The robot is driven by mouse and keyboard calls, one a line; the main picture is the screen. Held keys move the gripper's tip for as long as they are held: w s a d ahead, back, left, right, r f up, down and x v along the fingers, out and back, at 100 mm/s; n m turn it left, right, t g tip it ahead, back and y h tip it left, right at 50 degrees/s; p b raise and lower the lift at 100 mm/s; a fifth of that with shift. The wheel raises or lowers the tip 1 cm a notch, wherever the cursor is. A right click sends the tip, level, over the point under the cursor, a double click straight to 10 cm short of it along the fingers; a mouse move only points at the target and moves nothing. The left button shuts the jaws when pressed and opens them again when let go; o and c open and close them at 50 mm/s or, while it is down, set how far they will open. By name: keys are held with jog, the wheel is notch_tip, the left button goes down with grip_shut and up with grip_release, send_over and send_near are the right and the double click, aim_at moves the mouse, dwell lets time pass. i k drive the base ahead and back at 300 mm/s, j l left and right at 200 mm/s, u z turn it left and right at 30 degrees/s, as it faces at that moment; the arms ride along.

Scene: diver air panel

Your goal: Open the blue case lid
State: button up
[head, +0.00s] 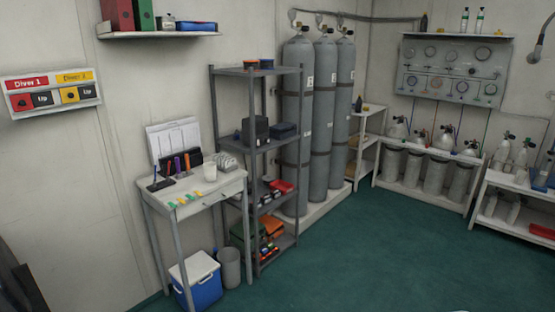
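Three blue box-like things are in view, and I cannot tell which is the task's case. A flat blue case (197,26) lies on the wall shelf at the upper left and looks shut. A blue box with a white lid (196,282) stands on the floor under the small white desk; its lid looks shut. A dark blue case (284,130) sits on the grey rack's middle shelf, and its lid looks shut. My gripper is not in view.
The white desk (214,193) carries pens, a cup and small coloured items. A grey bin (230,268) stands between the blue-and-white box and the grey rack (256,72). Tall grey cylinders (297,120) stand behind the rack. The green floor (370,260) is clear in front.

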aim_at(280, 127)
jog(key=i+z, duration=0.15)
jog(key=i, duration=3.45)
jog(key=l, duration=0.1)
